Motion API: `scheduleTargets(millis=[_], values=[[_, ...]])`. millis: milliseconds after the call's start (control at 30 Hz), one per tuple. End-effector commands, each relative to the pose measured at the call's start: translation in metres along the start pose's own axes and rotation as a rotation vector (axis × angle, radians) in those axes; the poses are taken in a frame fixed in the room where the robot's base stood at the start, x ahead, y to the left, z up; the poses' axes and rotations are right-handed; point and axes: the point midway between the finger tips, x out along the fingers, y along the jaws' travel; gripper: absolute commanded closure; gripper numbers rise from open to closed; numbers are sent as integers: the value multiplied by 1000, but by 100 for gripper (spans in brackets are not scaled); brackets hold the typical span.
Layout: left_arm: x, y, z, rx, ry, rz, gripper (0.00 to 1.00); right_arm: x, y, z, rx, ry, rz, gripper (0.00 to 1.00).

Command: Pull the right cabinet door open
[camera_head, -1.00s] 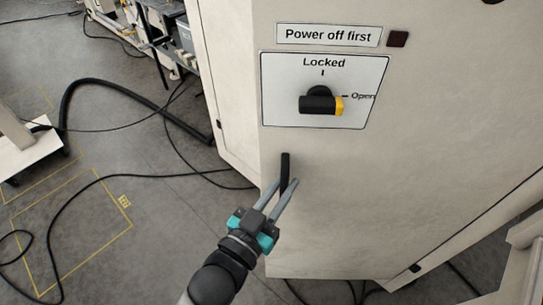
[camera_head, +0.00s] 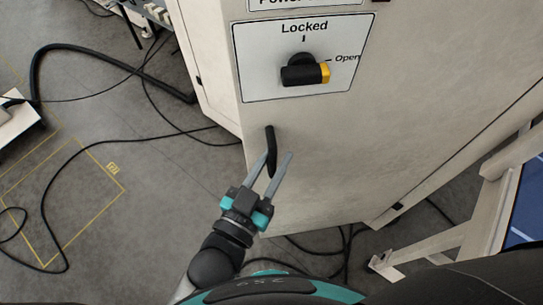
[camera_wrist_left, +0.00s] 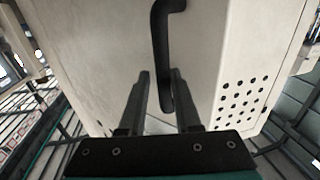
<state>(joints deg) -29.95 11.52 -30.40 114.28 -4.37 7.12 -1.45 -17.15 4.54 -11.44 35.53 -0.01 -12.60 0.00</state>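The pale cabinet door (camera_head: 375,130) fills the middle of the head view. Its black vertical bar handle (camera_head: 270,150) is near the left edge, below the lock plate. A black knob (camera_head: 303,72) on the plate has its yellow tip toward "Open". My left gripper (camera_head: 276,157) is at the handle's lower part. In the left wrist view, the handle (camera_wrist_left: 160,45) runs down between the two dark fingers (camera_wrist_left: 160,75), with a gap visible on its left side. The fingers are apart; I cannot tell whether either touches the handle. My right gripper is out of view.
Black cables (camera_head: 75,140) lie across the grey floor on the left, near yellow floor markings (camera_head: 123,190). A pale frame (camera_head: 490,205) stands at the right. In the wrist view, a perforated panel (camera_wrist_left: 240,95) shows right of the handle.

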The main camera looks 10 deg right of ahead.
Motion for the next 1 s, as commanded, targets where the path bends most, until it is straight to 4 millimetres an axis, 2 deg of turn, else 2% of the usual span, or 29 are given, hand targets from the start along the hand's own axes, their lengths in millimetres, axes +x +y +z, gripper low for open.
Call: scheduleTargets(millis=[33,133,167,633,767,1000], values=[[0,0,0,0,0,0,62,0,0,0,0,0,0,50],[0,-1,0,1,0,-1,51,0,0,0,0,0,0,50],[0,-1,0,1,0,-2,50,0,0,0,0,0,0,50],[-3,-2,0,2,-1,-3,50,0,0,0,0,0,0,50],[-15,-2,2,2,-3,-3,50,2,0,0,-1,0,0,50],[-55,-1,2,2,-4,-1,50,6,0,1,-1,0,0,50]])
